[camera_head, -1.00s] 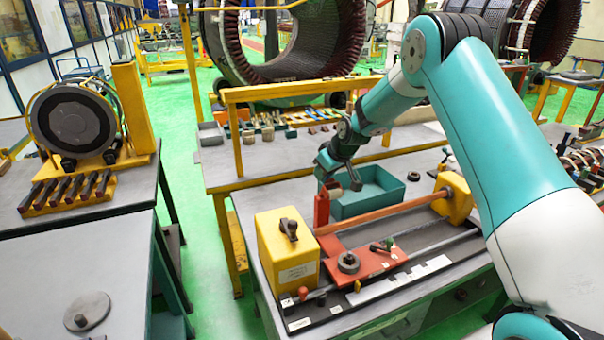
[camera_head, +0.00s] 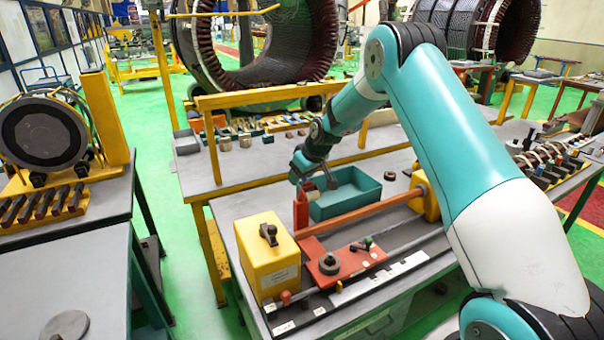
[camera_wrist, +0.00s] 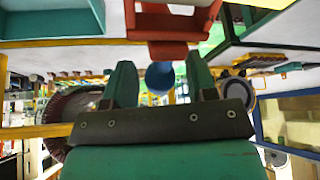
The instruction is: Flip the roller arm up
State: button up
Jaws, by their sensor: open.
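The winding machine has a yellow box (camera_head: 266,255), a long orange bar (camera_head: 375,214) and a red sliding plate (camera_head: 340,262) with a black knob. A red upright piece (camera_head: 301,210), which seems to be the roller arm, stands at the bar's left end. My gripper (camera_head: 313,182) is just above and behind this piece, and its jaws are small and partly unclear there. In the wrist view my gripper (camera_wrist: 160,85) has two green fingers spread apart with nothing held between them. A red part (camera_wrist: 170,25) shows beyond the fingertips, with a blue round thing (camera_wrist: 160,77) between them in the picture.
A teal open tray (camera_head: 345,195) sits close behind the bar, near my gripper. A yellow frame (camera_head: 270,96) spans the bench behind my arm. A second yellow block (camera_head: 424,198) holds the bar's right end. Small tools (camera_head: 250,130) lie on the rear bench.

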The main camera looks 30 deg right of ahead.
jog(key=shift+r, duration=0.1)
jog(key=b+v, duration=0.6)
jog(key=v, duration=1.1)
jog(key=shift+r, duration=0.15)
